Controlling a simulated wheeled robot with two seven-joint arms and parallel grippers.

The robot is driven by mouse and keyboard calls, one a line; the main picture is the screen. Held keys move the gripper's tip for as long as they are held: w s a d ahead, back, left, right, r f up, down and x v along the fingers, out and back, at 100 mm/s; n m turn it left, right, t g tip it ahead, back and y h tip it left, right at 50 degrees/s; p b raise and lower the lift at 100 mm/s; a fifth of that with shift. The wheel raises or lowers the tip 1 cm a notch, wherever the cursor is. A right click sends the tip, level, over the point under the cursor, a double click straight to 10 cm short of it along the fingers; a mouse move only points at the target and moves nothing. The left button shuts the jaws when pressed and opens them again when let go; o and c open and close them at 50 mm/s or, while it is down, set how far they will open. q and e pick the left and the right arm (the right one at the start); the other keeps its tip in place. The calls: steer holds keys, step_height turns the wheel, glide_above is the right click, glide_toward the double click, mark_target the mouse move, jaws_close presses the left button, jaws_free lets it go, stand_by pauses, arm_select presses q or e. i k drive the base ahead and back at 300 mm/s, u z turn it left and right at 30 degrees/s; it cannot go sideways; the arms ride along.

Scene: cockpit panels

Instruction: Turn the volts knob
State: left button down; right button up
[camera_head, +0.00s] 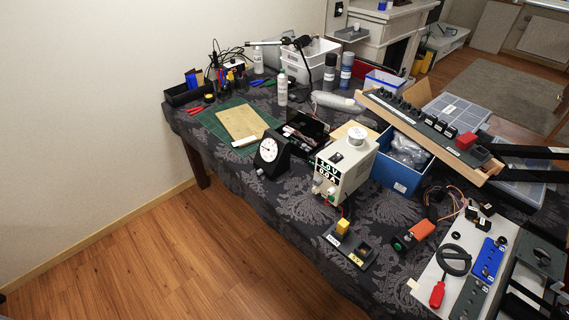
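A cream power supply box (345,171) stands near the middle of the table. Its front display (327,174) shows a volts line above an amps line; the digits are small and hard to read. I cannot read which one is marked volts. Neither of my grippers shows in the head view, and nothing is seen touching the box.
A black dial gauge (269,152) stands left of the box. A black-and-yellow switch block (343,227) lies in front of it, and a blue bin (401,163) is behind it to the right. A tilted wooden switch panel (424,128) overhangs the right side. Bare floor lies front left.

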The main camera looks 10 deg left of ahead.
mark_target(318, 180)
steer(key=u, duration=2.4)
steer(key=i, duration=2.5)
steer(key=z, duration=3)
